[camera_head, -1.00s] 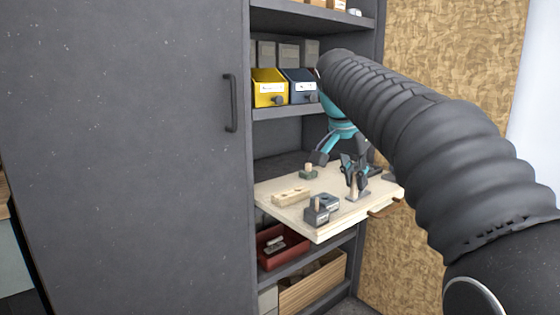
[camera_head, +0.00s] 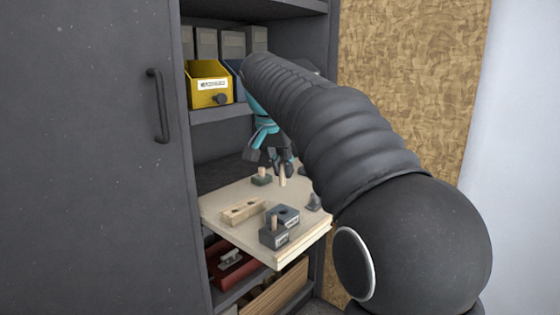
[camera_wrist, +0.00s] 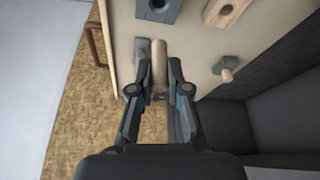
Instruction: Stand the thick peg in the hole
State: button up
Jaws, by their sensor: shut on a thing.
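The thick peg (camera_head: 282,179) is a pale wooden cylinder. My gripper (camera_wrist: 159,76) is shut on it, and the peg (camera_wrist: 159,58) points away from the wrist camera between the fingertips. In the head view my gripper (camera_head: 281,163) holds it above the back part of the pale board. The hole looks empty. The peg's lower end looks clear of the board, though the gap is hard to judge.
A wooden block with a hole (camera_head: 242,211) lies left, a small green block with a peg (camera_head: 262,178) behind. The shelf (camera_head: 215,112) overhangs behind.

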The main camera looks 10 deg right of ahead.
aim_at(285, 209)
jog(key=shift+f+b, duration=4)
jog(key=shift+f, duration=0.15)
jog(key=shift+f, duration=0.15)
jog(key=o, duration=0.8)
jog(key=shift+v, duration=6)
